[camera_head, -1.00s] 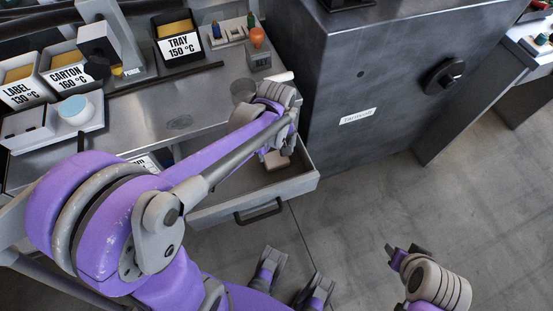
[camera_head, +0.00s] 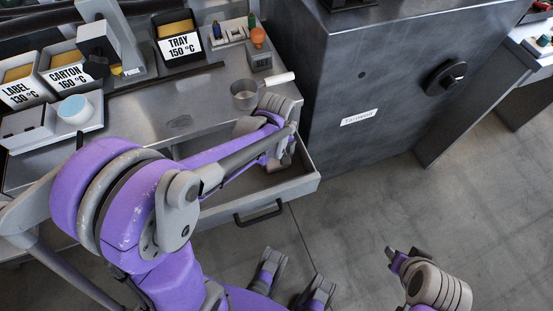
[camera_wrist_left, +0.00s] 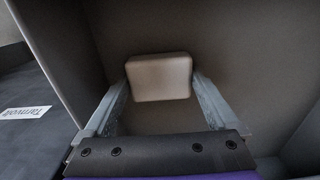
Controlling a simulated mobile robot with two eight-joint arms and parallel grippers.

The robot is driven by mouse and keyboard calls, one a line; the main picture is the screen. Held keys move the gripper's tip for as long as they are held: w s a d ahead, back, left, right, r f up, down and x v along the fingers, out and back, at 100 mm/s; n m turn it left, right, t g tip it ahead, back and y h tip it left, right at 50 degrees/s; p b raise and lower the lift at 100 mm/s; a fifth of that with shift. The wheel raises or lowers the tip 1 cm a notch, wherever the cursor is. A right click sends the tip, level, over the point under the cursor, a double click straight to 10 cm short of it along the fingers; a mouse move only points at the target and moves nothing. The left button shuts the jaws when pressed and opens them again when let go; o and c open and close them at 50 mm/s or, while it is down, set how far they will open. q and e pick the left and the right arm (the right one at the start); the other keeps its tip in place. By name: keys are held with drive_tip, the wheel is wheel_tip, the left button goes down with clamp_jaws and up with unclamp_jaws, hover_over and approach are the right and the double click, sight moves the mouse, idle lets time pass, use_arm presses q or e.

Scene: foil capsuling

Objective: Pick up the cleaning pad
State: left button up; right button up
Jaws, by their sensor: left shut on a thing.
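The cleaning pad (camera_wrist_left: 159,72) is a pale, rounded block in the left wrist view. It sits between the two fingers of my left gripper (camera_wrist_left: 162,84), which is shut on it. In the head view the left gripper (camera_head: 281,163) is down inside the open drawer (camera_head: 305,182), and the arm and hand hide the pad. I cannot tell whether the pad touches the drawer floor. My right gripper (camera_head: 402,256) is over the floor at the lower right, away from the drawer; its fingers are too unclear to tell open from shut.
Drawer walls surround the left gripper. A dark cabinet (camera_head: 390,90) stands close on the right.

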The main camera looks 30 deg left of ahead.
sight(277, 159)
use_arm(q)
wheel_tip(277, 159, up, 10)
drive_tip(key=p, duration=0.2)
idle(0.3)
drive_tip(key=o, duration=0.7)
drive_tip(key=c, duration=0.5)
